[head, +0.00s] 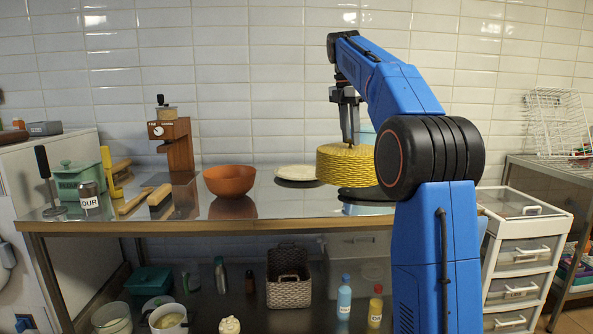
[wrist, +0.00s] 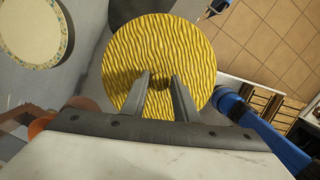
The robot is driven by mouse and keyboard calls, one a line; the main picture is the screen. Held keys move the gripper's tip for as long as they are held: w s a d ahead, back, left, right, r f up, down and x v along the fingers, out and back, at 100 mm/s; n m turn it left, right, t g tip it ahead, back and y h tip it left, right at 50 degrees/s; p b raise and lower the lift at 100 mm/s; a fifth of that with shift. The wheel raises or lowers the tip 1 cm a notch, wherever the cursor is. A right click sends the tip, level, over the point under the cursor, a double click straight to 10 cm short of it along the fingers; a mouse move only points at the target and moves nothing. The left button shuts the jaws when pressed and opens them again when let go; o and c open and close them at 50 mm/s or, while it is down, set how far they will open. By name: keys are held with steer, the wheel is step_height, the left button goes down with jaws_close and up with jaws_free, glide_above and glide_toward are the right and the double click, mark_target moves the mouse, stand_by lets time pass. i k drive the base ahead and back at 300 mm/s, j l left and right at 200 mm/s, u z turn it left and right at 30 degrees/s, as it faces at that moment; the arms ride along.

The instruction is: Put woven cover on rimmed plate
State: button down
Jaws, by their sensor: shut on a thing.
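The woven cover (head: 346,165) is a round yellow woven piece with a small dark knob on top. My gripper (head: 350,142) is above it, with its fingers shut on the knob. In the wrist view the cover (wrist: 180,45) fills the middle, and my fingertips (wrist: 160,80) are at the knob. The rimmed plate (head: 297,173) is pale and lies on the metal table to the left of the cover. In the wrist view the plate (wrist: 35,28) is at upper left with a patterned rim. The cover is apart from the plate and hides what is beneath it.
A dark round item (head: 366,194) is on the table below the cover; the gap between them is unclear. An orange bowl (head: 229,181) stands left of the plate. A wooden grinder (head: 175,145), brushes (head: 160,196) and a green box (head: 78,180) stand farther left on the metal table (head: 270,214).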

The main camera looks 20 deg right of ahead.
mark_target(301, 172)
steer(key=i, duration=1.45)
